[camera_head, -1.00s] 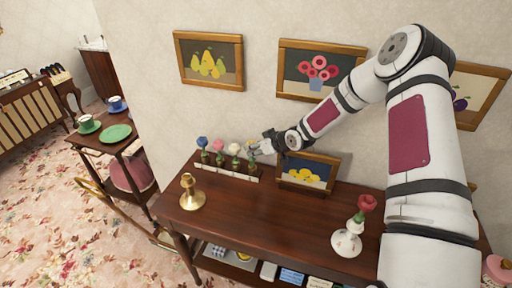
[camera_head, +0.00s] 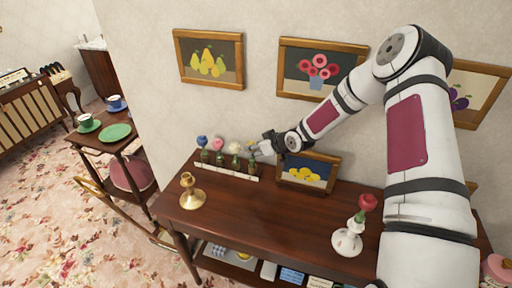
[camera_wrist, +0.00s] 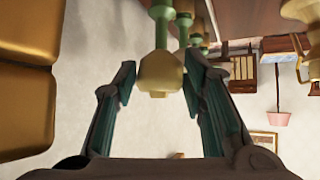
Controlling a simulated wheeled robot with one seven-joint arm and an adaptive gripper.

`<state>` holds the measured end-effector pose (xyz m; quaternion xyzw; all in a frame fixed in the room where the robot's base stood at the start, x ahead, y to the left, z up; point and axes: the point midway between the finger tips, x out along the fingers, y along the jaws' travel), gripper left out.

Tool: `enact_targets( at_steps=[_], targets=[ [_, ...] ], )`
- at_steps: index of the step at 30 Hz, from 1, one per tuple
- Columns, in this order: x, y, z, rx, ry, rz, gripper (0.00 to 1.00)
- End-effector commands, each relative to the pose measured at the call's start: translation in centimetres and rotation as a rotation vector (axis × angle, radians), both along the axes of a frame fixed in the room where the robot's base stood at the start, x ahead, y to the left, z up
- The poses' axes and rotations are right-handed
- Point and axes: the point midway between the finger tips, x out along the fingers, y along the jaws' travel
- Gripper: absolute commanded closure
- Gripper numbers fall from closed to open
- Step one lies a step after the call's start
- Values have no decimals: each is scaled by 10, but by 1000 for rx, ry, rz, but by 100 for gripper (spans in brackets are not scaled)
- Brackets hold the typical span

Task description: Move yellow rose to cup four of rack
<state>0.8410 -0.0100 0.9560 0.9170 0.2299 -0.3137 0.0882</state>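The yellow rose (camera_head: 251,143) stands upright at the right end of the rack (camera_head: 228,172), in line with a blue, a pink and a white flower. Its cup is partly hidden by its small size in the head view. In the wrist view the yellow bloom (camera_wrist: 160,74) and green stem sit between the fingers of my gripper (camera_wrist: 165,95). The fingers are spread with gaps beside the bloom. In the head view my gripper (camera_head: 259,149) is just right of the rose.
A framed lemon picture (camera_head: 306,174) leans close to the right of my gripper. A brass candlestick (camera_head: 190,190) stands at the table's left. A white vase with a red rose (camera_head: 367,203) stands at the right. The table's middle is clear.

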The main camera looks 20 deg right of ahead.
Motion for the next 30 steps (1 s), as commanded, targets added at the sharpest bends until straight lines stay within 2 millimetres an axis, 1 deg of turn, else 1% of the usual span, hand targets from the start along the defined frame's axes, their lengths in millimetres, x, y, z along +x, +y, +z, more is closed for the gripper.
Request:
enact_targets(
  at_steps=[1, 2, 3, 12, 16, 20, 24, 30],
  targets=[
    [-1, 0, -1, 0, 2, 0, 49],
    [-1, 0, -1, 0, 4, 0, 42],
    [-1, 0, -1, 0, 4, 0, 39],
    [-2, -1, -1, 1, 5, -1, 39],
    [-8, -5, 5, -2, 4, -3, 39],
    [-23, -14, 19, -3, 3, -3, 39],
    [-43, -25, 38, -2, 1, -4, 39],
    [-69, -37, 60, -3, 1, -2, 39]
  ],
)
